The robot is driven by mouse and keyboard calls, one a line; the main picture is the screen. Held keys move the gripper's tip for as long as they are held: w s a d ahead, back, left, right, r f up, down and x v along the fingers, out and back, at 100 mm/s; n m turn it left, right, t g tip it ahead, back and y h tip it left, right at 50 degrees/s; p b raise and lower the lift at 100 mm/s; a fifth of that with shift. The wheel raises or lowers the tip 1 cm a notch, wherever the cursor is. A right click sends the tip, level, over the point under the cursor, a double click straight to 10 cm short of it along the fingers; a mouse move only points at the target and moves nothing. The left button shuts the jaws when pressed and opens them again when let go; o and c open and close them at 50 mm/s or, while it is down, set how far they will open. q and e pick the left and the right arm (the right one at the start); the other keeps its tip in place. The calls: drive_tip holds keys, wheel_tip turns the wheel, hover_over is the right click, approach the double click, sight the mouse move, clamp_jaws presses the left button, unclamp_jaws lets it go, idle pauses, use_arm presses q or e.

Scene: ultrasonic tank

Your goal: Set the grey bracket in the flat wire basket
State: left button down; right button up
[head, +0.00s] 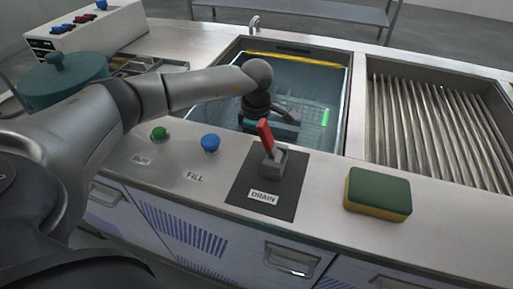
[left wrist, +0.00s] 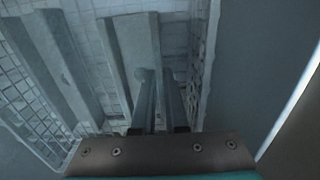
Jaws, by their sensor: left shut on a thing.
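My left arm reaches down into the water-filled tank (head: 348,85), with the left gripper (head: 290,118) low inside it. In the left wrist view, the gripper's two fingers (left wrist: 159,85) are close together, shut on a grey piece (left wrist: 138,42) that I take to be the grey bracket. Wire mesh of the flat basket (left wrist: 203,45) shows beside and below it. I cannot tell whether the piece touches the basket floor. In the head view the bracket is not clear behind the gripper and water. My right gripper is not in view.
Another long grey bar (left wrist: 42,55) lies to the left in the wrist view. A red drain lever (head: 266,136) stands at the tank's front edge. Nearby are a green-yellow sponge (head: 378,193), blue button (head: 210,142), green button (head: 159,133), teal pot (head: 60,82) and ribbed drainer (head: 435,120).

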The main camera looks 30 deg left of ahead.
use_arm(q)
drive_tip(key=shift+f, duration=0.1)
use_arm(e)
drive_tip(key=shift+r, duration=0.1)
use_arm(q)
drive_tip(key=c, duration=1.4)
unclamp_jaws()
drive_tip(key=o, duration=0.5)
drive_tip(key=shift+c, duration=0.2)
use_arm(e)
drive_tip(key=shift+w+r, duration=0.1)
use_arm(q)
drive_tip(key=shift+r, duration=0.3)
wheel_tip(320, 180, up, 12)
drive_tip(key=p, duration=0.4)
drive_tip(key=shift+f, duration=0.15)
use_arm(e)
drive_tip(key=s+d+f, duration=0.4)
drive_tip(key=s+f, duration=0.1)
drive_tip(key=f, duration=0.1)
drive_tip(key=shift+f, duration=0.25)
